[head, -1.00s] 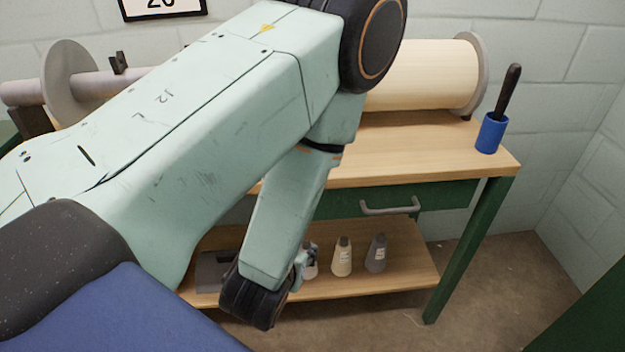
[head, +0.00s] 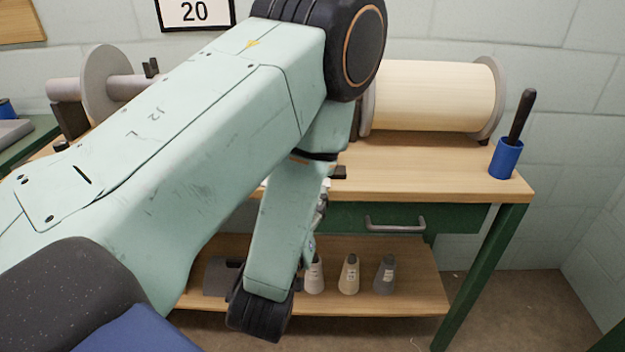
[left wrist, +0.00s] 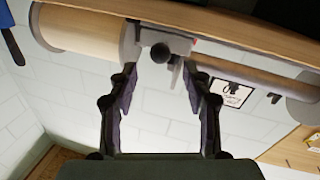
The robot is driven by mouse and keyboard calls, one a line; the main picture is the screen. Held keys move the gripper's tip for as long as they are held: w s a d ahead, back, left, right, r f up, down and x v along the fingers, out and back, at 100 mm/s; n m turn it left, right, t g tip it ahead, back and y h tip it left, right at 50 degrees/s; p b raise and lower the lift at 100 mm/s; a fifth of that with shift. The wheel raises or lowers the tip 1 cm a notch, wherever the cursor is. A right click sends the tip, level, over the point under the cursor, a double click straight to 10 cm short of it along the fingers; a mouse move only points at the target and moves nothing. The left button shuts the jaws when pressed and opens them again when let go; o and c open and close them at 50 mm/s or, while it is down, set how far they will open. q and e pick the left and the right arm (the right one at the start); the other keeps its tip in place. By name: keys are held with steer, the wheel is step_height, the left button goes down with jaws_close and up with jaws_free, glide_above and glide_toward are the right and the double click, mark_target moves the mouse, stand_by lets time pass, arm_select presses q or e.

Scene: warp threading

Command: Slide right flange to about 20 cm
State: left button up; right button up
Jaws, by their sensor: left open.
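The beam lies across the bench top in the head view. A grey flange (head: 101,85) stands toward its left end on the bare bar (head: 127,87). A wide cream roll (head: 432,95) fills its right part, with a grey flange (head: 492,97) at the far right and a flange edge (head: 366,106) at its left side. The middle of the beam is hidden behind my left arm. In the left wrist view my left gripper (left wrist: 160,70) is open and empty, its fingers toward a dark round knob (left wrist: 160,51) beside a grey bracket (left wrist: 176,45). My right gripper is not in view.
A sign reading 20 (head: 194,12) hangs on the wall. A blue cup (head: 506,158) with a dark-handled tool stands at the bench's right end. Several cones (head: 349,274) stand on the lower shelf (head: 410,288). The bench front has a drawer handle (head: 395,225).

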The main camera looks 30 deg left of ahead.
arm_select(q)
steer(key=x, duration=0.5)
steer(key=shift+w+a+f+b, duration=0.1)
steer(key=shift+w+a+b, duration=0.2)
steer(key=shift+a+b, duration=0.1)
steer(key=shift+w+d, duration=0.2)
steer(key=shift+w, duration=0.3)
steer(key=shift+a, duration=0.15)
steer(key=c, duration=0.4)
jaws_close()
